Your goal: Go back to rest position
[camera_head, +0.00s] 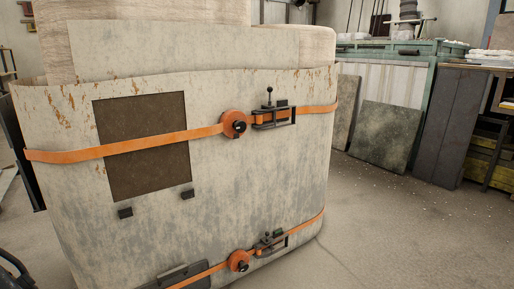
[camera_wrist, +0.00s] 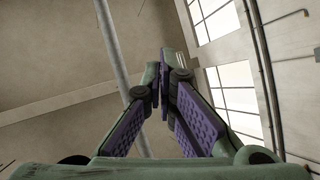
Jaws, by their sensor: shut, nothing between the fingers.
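My gripper (camera_wrist: 164,85) shows in the wrist view, with green links and purple textured pads. Its fingertips meet and nothing is between them. It points up toward the ceiling and windows, away from any object. The head view does not clearly show the gripper; only a dark curved part appears at its lower left corner. No ladle is visible in either view.
A large worn drum-like furnace (camera_head: 230,190) with orange straps (camera_head: 170,137) fills the left and middle of the head view. Dark panels (camera_head: 446,125) and slabs (camera_head: 386,135) lean at the right. Floor (camera_head: 370,235) is clear at lower right. A pole (camera_wrist: 112,45) crosses the wrist view.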

